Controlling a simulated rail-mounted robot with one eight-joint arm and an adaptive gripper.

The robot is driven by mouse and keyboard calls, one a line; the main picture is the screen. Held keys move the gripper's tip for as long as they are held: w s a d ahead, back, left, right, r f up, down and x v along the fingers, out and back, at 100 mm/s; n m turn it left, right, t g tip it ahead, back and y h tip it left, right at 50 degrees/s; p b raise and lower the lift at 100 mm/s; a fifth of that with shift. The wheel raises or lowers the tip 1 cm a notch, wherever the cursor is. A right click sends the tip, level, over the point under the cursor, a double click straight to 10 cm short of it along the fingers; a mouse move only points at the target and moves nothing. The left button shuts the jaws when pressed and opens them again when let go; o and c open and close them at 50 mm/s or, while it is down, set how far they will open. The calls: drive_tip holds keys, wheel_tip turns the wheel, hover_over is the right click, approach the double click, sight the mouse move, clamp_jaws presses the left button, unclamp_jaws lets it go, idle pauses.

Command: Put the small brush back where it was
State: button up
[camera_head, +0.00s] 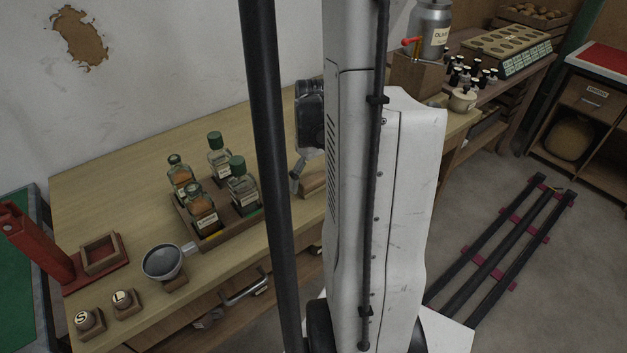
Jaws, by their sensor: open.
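I cannot make out the small brush in this view; it may be hidden behind my arm. My gripper (297,182) shows only in part at the left edge of my white arm, low over the wooden workbench (120,190). One grey finger points down and the jaws are open. A small wooden block (314,184) sits on the bench just right of the fingertip, partly covered by my arm. I cannot tell whether the finger touches it.
A wooden tray (228,233) holds several green- and dark-capped bottles. A metal funnel or cup (162,262), two lettered knobs (88,320) and a red press (38,245) stand at the left. Bare bench lies behind the tray. Dark floor rails (505,245) run at the right.

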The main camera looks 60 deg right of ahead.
sight(313, 178)
wheel_tip(313, 178, up, 10)
drive_tip(key=p, duration=0.1)
drive_tip(key=shift+a, duration=0.15)
idle(0.6)
